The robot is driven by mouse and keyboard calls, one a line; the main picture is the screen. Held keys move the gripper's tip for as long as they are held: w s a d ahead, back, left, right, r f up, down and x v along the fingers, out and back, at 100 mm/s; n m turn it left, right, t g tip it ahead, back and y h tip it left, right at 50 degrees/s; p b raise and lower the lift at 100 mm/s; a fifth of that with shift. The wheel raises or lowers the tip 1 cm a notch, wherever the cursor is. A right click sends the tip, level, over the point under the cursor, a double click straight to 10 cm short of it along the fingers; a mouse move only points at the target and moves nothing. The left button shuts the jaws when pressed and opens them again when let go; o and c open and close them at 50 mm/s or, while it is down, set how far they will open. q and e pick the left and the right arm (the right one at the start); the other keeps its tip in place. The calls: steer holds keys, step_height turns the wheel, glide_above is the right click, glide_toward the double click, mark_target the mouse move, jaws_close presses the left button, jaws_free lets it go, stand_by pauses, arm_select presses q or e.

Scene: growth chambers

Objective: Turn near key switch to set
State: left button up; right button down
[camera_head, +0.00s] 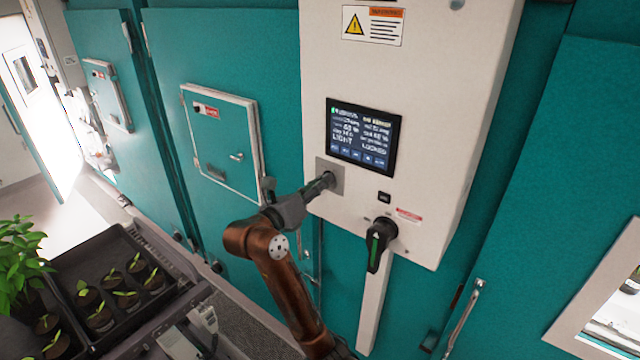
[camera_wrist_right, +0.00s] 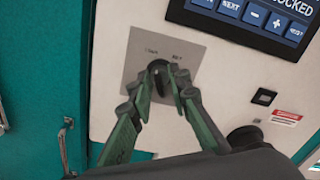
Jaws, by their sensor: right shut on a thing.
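The near key switch sits on a square grey metal plate (camera_head: 322,170) on the white control box, left of and below the screen. In the right wrist view the plate (camera_wrist_right: 140,55) carries small lettering above a dark key knob (camera_wrist_right: 158,82). My right gripper (camera_head: 325,182) reaches the plate from the lower left. In the wrist view its two green fingers (camera_wrist_right: 160,95) are closed on the knob from both sides. The head view hides the knob behind the gripper. The screen (camera_head: 362,136) reads LIGHT and LOCKED. My left gripper is not in view.
A black rotary handle (camera_head: 379,242) with a green mark juts out below and right of the plate. A small black button (camera_head: 384,197) is above it. Teal chamber doors (camera_head: 221,133) stand left. A tray of seedlings (camera_head: 188,283) is at lower left.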

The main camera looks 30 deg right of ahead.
steer(key=shift+f+m+b, duration=0.15)
steer(key=shift+m+b, duration=0.25)
steer(key=shift+b, duration=0.3)
steer(key=m+b, duration=0.7)
steer(key=b, duration=0.1)
steer(key=shift+b, duration=0.4)
steer(key=shift+m+b, duration=1.55)
steer(key=shift+m, duration=0.45)
steer(key=c, duration=2.2)
jaws_free()
steer(key=shift+r, duration=0.2)
steer(key=shift+o, duration=0.2)
